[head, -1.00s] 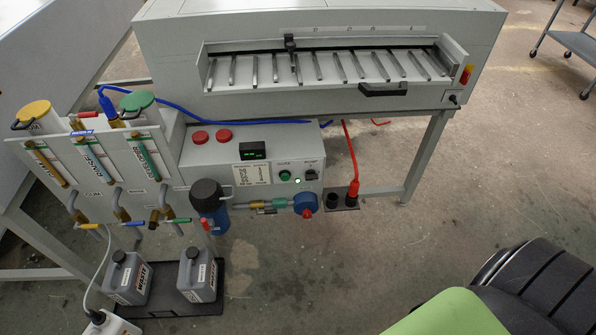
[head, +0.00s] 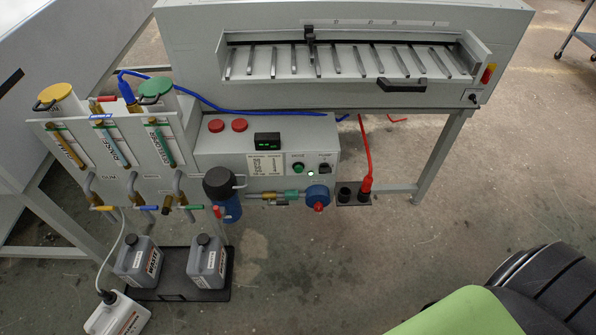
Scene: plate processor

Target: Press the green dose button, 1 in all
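The green dose button (head: 298,168) is on the front face of the grey control box (head: 219,157), right of a white label panel. A black pump knob (head: 324,168) sits to its right, and a small lit white-green lamp (head: 310,174) is between and just below them. A black display (head: 267,141) with green digits is above and left of the button. Neither gripper shows in the head view. A green and black part at the bottom right seems to be mine.
Two red caps (head: 239,125) are on top of the box. A blue filter housing (head: 222,194) and pipes stick out below the button. Waste canisters (head: 208,262) stand on a black tray (head: 176,287). A red hose (head: 365,150) hangs at right. Open floor lies in front.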

